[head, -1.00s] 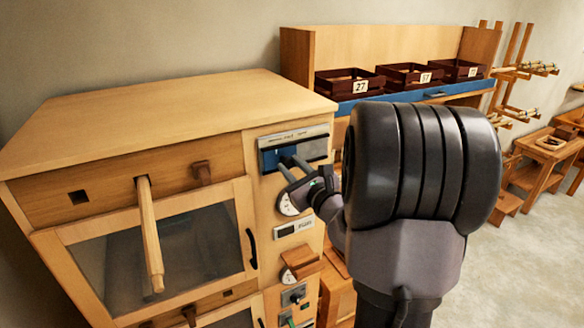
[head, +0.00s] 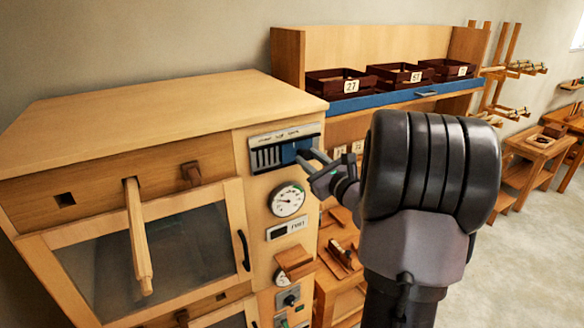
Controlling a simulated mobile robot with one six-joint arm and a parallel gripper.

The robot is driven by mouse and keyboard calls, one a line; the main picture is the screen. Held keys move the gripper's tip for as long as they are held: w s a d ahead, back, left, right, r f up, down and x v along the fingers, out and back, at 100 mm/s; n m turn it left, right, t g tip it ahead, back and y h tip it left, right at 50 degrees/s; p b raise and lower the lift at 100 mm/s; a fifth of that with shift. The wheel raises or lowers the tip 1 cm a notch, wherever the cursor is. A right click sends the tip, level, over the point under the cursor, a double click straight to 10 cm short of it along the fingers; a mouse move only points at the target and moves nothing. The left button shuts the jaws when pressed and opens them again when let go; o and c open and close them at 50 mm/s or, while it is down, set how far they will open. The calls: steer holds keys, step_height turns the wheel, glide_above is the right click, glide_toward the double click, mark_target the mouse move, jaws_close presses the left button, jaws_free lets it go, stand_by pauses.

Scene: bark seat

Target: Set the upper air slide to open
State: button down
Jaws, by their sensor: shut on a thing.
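The upper air slide (head: 289,151) is a blue plate in a pale metal frame (head: 262,140) at the top of the wooden cabinet's control column. The plate sits toward the right end of the frame. Dark vertical slots (head: 266,158) show uncovered to its left. My gripper (head: 306,158) is at the right end of the frame, with its fingers shut on the slide. The exact grip point is small and partly hidden by the fingers.
Below the slide are a round gauge (head: 288,199), a small display (head: 286,229) and a wooden block (head: 294,262). A long wooden handle (head: 137,235) juts out from the cabinet at left. A shelf with several numbered dark trays (head: 345,82) stands behind.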

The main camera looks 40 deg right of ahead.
steer(key=shift+s+d, duration=0.1)
steer(key=shift+d, duration=0.2)
steer(key=shift+a, duration=0.15)
steer(key=c, duration=1.5)
jaws_free()
steer(key=shift+r, duration=0.1)
steer(key=o, duration=0.4)
steer(key=shift+d, duration=0.3)
steer(key=shift+a, duration=0.15)
steer(key=shift+s+a, duration=0.1)
steer(key=shift+s, duration=0.3)
steer(key=b+v, duration=0.4)
steer(key=v, duration=1.2)
steer(key=shift+s+b, duration=0.3)
steer(key=shift+s, duration=0.05)
